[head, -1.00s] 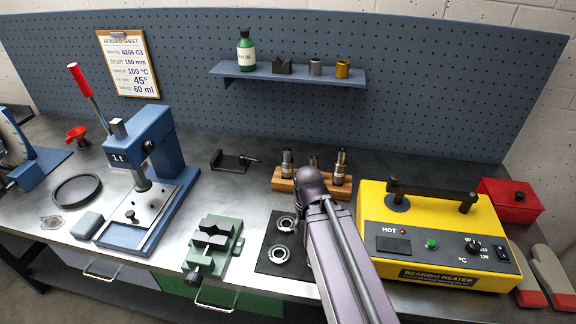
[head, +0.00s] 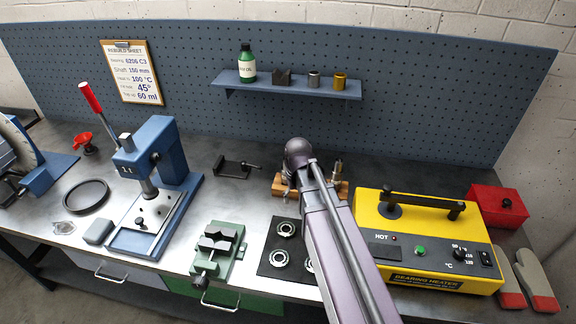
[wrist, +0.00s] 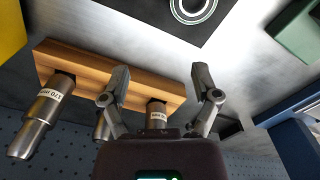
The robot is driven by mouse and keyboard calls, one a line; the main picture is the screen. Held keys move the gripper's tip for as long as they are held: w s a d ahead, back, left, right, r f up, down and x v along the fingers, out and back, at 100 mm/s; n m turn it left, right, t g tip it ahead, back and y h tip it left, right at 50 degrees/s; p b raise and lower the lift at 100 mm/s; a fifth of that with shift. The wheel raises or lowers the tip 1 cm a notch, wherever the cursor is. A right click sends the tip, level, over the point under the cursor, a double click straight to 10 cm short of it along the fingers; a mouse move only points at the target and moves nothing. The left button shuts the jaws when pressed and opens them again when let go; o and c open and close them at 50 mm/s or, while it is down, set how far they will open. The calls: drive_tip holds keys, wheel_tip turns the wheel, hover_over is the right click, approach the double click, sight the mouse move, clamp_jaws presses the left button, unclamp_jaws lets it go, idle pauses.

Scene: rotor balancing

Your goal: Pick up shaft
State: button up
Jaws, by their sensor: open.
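The wooden block (head: 280,187) stands at the back middle of the bench with metal shafts in it. In the head view my arm hides most of the block; one shaft (head: 337,171) shows at its right end. In the wrist view the block (wrist: 90,68) holds a middle shaft (wrist: 102,125) partly behind my left finger, a labelled left shaft (wrist: 40,118), and a labelled right shaft (wrist: 157,114). My gripper (wrist: 160,80) is open; the right shaft shows between its fingers, with no clear contact. The head view hides my gripper.
The yellow bearing heater (head: 430,240) stands close right of the block. A dark mat (head: 270,262) with bearings lies in front, beside a green vise (head: 218,248). The blue press (head: 155,180) is left. A shelf (head: 290,86) hangs above on the pegboard.

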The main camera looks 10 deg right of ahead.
drive_tip(key=w+r+n+p, duration=0.2)
drive_tip(key=w+r+p, duration=1.1)
drive_tip(key=w+r, duration=0.1)
drive_tip(key=shift+w+r+p, duration=0.3)
drive_tip(key=shift+w+r, duration=0.1)
drive_tip(key=shift+w, duration=0.4)
drive_tip(key=shift+d+f, duration=0.1)
drive_tip(key=shift+f, duration=0.1)
wheel_tip(320, 180, down, 8)
drive_tip(key=b, duration=0.8)
drive_tip(key=shift+f+b, duration=0.15)
drive_tip(key=shift+b, duration=0.2)
drive_tip(key=shift+f, duration=0.1)
drive_tip(key=shift+w+f+b, duration=0.15)
drive_tip(key=shift+f+b, duration=2.3)
drive_tip(key=shift+b, duration=0.15)
clamp_jaws()
